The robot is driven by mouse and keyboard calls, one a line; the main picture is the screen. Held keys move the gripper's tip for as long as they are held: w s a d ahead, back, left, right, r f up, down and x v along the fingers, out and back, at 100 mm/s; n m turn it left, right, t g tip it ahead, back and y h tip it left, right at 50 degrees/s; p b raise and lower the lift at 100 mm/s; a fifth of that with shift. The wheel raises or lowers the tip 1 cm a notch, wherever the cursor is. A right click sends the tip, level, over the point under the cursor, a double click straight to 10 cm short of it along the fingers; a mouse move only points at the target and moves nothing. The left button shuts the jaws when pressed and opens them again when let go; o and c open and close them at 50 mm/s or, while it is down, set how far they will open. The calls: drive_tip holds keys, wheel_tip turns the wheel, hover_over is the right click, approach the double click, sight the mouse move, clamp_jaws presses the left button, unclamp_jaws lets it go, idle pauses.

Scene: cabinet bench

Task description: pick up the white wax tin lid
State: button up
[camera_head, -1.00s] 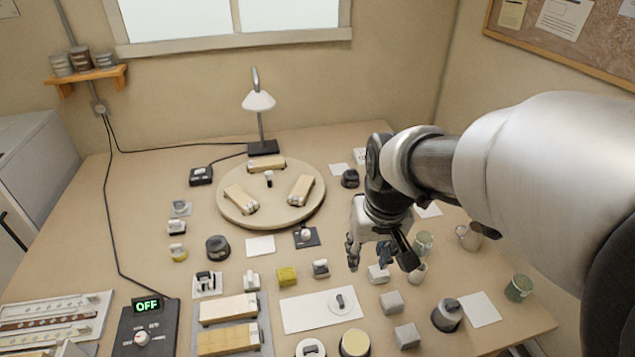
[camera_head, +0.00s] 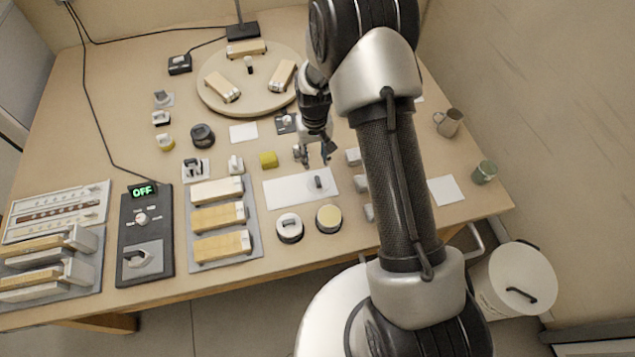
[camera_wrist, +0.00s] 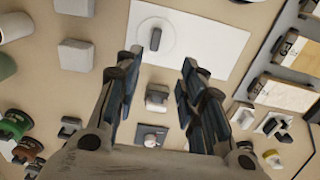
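A round white lid (camera_head: 318,183) with a grey bar handle lies flat on a white rectangular sheet (camera_head: 284,192). White on white, its rim is faint. In the wrist view, the lid (camera_wrist: 154,40) is just beyond my fingertips, with its handle nearer the left finger. My gripper (camera_head: 315,158) is open and empty above the table, just behind the lid in the head view. In the wrist view, my gripper (camera_wrist: 162,58) has its two fingers spread wide, and a small pale block (camera_wrist: 157,97) shows between them below.
A pale yellow-topped round tin (camera_head: 329,218) and a dark round tin with a white top (camera_head: 290,227) stand in front of the sheet. A yellow block (camera_head: 268,160) is at left. Grey blocks (camera_head: 353,156) stand at right, partly behind my arm.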

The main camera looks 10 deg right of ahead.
drive_tip(key=b, duration=0.2)
hover_over(318, 181)
drive_tip(key=f, duration=0.7)
drive_tip(key=shift+w+a, duration=0.3)
drive_tip(key=shift+w, duration=0.1)
drive_tip(key=shift+s+d+f+b, duration=0.15)
drive_tip(key=shift+f+b, duration=0.1)
drive_tip(key=shift+f, duration=0.65)
drive_tip(key=shift+s+d+f+b, duration=0.15)
drive_tip(key=shift+f+b, duration=0.15)
drive_tip(key=shift+f, duration=0.6)
drive_tip(key=shift+s+d+f+b, duration=0.15)
drive_tip(key=shift+f+b, duration=0.1)
drive_tip(key=shift+f, duration=0.65)
drive_tip(key=shift+a+r, duration=0.1)
clamp_jaws()
drive_tip(key=shift+r, duration=0.1)
